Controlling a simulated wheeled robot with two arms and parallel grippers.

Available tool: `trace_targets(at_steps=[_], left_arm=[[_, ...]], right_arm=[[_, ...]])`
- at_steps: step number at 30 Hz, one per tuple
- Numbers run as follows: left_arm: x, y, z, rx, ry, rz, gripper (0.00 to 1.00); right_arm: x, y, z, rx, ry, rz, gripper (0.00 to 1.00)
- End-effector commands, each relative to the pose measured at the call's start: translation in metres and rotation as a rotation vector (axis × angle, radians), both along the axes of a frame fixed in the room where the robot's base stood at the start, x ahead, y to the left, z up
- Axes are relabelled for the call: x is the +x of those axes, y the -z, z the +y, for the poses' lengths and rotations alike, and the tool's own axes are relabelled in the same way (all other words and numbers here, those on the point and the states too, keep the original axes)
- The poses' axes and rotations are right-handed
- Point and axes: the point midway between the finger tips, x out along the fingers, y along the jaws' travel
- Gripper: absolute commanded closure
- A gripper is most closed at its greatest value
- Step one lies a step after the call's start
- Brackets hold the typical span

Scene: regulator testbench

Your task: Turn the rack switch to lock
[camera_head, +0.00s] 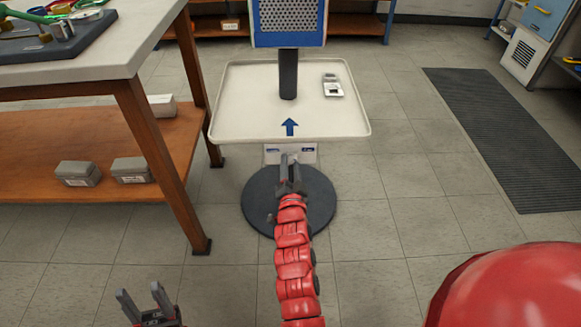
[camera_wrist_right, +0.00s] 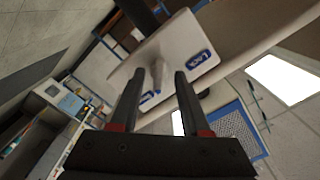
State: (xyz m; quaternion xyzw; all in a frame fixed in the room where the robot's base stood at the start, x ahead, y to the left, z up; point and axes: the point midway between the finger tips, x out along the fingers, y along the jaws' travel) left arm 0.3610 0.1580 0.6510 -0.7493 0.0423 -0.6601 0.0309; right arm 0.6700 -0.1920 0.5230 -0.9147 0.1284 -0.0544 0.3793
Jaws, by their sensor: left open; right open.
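A pale switch plate (camera_head: 303,152) with two small blue labels hangs under the front edge of the white tray (camera_head: 240,128). In the right wrist view the plate (camera_wrist_right: 178,42) shows a blue label (camera_wrist_right: 201,64) that seems to read LOCK, and a grey lever (camera_wrist_right: 157,72). My right gripper (camera_head: 290,164) is open in front of the plate. Its fingertips (camera_wrist_right: 160,72) appear on either side of the lever; I cannot tell whether they touch it. My left gripper (camera_head: 145,297) is open and empty, low at the left, away from the rack.
A round dark base (camera_head: 318,205) stands below. A workbench (camera_head: 90,60) with tools is at the left. A dark mat (camera_head: 500,120) lies on open floor at right.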

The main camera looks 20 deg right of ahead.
Motion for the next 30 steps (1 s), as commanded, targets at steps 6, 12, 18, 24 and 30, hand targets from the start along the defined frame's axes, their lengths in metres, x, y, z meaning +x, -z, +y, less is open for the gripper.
trace_targets(at_steps=[6,12,18,24,30], left_arm=[[-0.0004,0.0013,-0.0001,0.003,0.000,-0.002,0.50],[-0.0004,0.0011,-0.0001,0.003,0.001,-0.002,0.50],[-0.0004,0.0011,0.0000,0.003,0.001,-0.003,0.50],[-0.0004,0.0011,-0.0001,0.003,0.001,-0.003,0.50],[-0.0005,0.0014,-0.0001,0.003,0.001,-0.003,0.50]], right_arm=[[0.0065,0.0012,-0.0027,0.000,0.001,0.003,0.54],[0.0064,0.0010,-0.0025,0.000,0.001,0.003,0.57],[0.0063,0.0010,-0.0023,0.000,0.001,0.002,0.93],[0.0062,0.0011,-0.0022,0.000,0.000,0.003,1.00],[0.0062,0.0013,-0.0022,-0.005,0.000,0.004,1.00]])
